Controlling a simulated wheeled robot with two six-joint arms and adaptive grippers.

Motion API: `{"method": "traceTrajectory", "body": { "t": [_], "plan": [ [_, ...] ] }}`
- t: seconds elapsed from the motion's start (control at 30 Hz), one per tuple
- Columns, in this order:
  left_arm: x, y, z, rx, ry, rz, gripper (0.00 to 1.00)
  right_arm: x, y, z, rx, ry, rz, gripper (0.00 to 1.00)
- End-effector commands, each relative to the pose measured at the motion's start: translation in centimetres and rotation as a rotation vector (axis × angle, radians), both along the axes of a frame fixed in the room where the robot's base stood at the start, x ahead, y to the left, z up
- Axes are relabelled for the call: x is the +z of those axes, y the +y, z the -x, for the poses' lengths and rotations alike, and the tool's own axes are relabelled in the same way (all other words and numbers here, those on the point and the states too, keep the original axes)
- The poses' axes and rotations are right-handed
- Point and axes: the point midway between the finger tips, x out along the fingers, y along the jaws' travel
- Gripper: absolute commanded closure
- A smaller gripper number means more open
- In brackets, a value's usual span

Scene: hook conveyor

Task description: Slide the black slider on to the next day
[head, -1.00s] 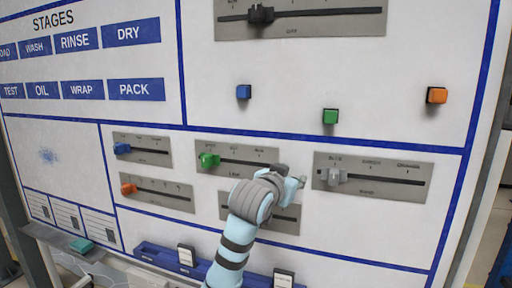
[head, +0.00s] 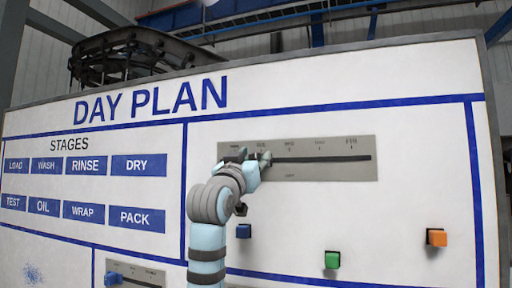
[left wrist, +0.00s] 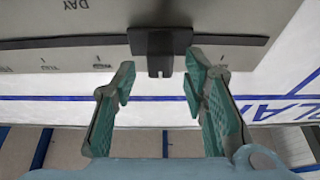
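The black slider (left wrist: 160,45) sits on its dark slot in the grey day panel (head: 320,165), which shows upside down in the left wrist view (left wrist: 60,20). Its knob points toward my camera. One day label lies on its right there, others on its left; it covers the label between, so it appears at the second day from the left end. My left gripper (left wrist: 160,72) is open, a finger on each side of the knob, with gaps between. In the head view my left gripper (head: 255,158) hides the slider. My right gripper is not in view.
The blue button (head: 243,231), green button (head: 332,260) and orange button (head: 436,237) stick out below the panel. The slot (head: 330,158) is clear to the right in the head view. A blue slider (head: 113,278) is at lower left.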

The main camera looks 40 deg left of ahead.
Motion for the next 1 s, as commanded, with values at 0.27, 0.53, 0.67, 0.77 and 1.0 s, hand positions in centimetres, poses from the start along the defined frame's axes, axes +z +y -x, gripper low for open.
{"method": "traceTrajectory", "body": {
  "t": [0.27,0.53,0.67,0.77,1.0],
  "plan": [
    [0.26,0.32,-0.97,0.000,0.001,0.000,0.60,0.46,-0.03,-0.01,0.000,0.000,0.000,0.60],
    [0.21,0.27,-0.96,-0.001,0.001,0.000,0.86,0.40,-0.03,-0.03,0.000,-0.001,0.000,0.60],
    [0.21,0.27,-0.95,-0.001,0.001,0.000,1.00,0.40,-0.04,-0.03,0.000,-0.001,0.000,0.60],
    [0.21,0.27,-0.94,-0.001,0.001,0.000,1.00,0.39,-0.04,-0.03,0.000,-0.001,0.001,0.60],
    [0.15,-0.63,-0.42,-0.006,-0.001,-0.002,1.00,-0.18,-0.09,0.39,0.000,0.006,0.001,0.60]
  ]
}}
